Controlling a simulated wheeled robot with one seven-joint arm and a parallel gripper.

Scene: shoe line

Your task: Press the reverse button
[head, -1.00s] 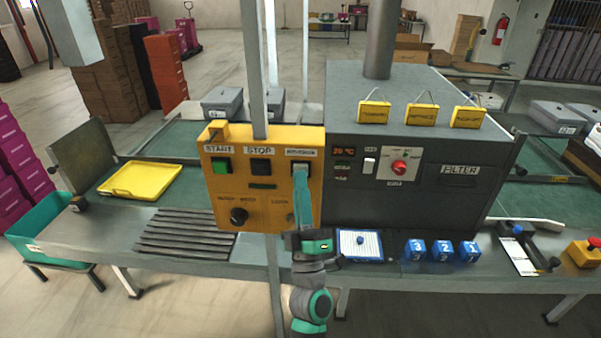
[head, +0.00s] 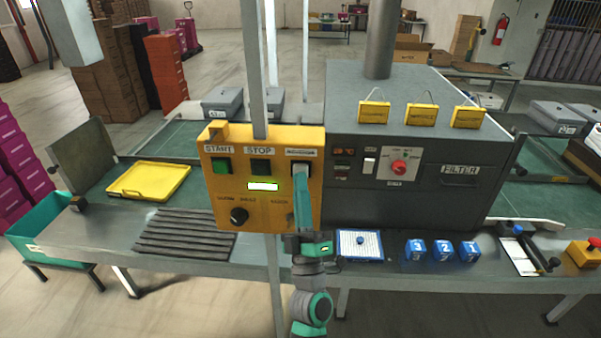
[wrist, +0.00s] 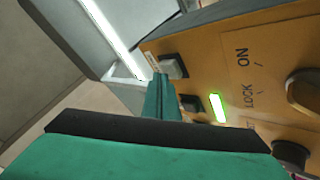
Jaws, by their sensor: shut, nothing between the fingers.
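The yellow control panel (head: 262,205) carries a green START button (head: 222,166), a black STOP button (head: 261,166) and a third button under a blurred label (head: 301,153) at the right, where the reverse button appears to be. My gripper (head: 301,172) is shut and empty, its tip in front of that third button and largely covering it. In the wrist view, a pale button (wrist: 172,67) shows right beside my fingertips (wrist: 160,86); I cannot tell whether they touch. A black button (wrist: 190,103) and a lit green-white display (wrist: 217,107) are nearby.
Knobs (head: 239,215) sit low on the panel. A grey metal machine (head: 420,205) stands right of it. A yellow tray (head: 149,196) lies on the belt at left. Blue numbered blocks (head: 441,251) and a white-and-blue pad (head: 376,243) lie along the front edge.

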